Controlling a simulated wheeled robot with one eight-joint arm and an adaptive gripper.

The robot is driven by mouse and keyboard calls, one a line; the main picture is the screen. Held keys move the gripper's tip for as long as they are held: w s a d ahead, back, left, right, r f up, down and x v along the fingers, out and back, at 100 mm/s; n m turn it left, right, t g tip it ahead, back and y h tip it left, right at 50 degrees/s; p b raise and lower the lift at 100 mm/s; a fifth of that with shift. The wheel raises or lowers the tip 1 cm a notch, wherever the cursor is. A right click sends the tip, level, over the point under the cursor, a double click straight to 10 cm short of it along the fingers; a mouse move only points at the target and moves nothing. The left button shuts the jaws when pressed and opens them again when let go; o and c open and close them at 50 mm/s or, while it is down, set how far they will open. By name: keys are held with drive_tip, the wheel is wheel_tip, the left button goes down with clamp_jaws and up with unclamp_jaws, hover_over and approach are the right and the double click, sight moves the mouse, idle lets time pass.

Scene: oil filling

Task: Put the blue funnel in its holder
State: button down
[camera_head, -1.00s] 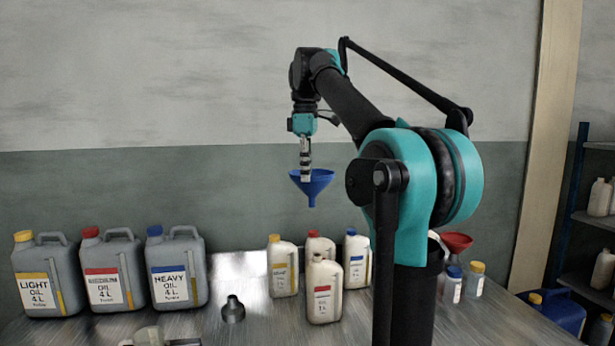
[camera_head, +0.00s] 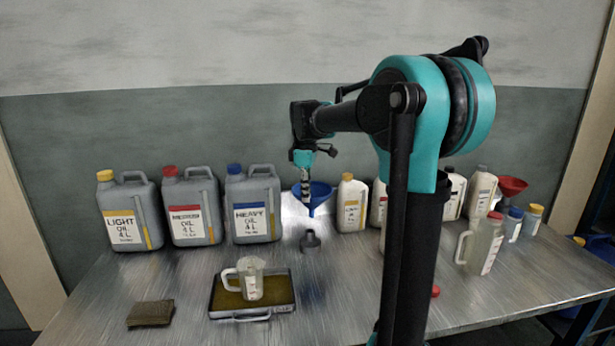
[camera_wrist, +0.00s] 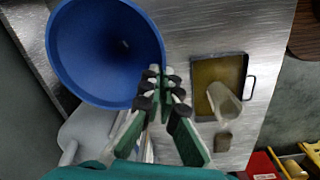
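The blue funnel (camera_head: 321,192) hangs upright in the air over the back of the metal table. My gripper (camera_head: 307,203) is shut on its rim on the left side. In the wrist view the funnel's wide bowl (camera_wrist: 95,50) fills the upper left, and my fingertips (camera_wrist: 163,82) close together at its right rim. A small dark grey stand with a narrow top (camera_head: 310,241) is on the table below the funnel, apart from it. It looks like the holder, though I cannot be sure. The stand is not visible in the wrist view.
Three grey oil cans (camera_head: 192,208) stand left of the funnel. Several pale bottles (camera_head: 352,205) stand to its right, partly behind my arm. A tray (camera_head: 283,311) with a clear jug (camera_head: 251,279) is in front. A red funnel (camera_head: 511,186) stands at the far right.

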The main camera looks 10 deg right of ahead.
drive_tip(key=shift+a+f, duration=0.15)
drive_tip(key=shift+f, duration=1)
drive_tip(key=shift+a+f, duration=0.15)
drive_tip(key=shift+f, duration=2.85)
drive_tip(key=c, duration=1.6)
unclamp_jaws()
drive_tip(key=shift+c, duration=0.2)
wheel_tip(320, 180, up, 12)
drive_tip(key=shift+s, duration=0.3)
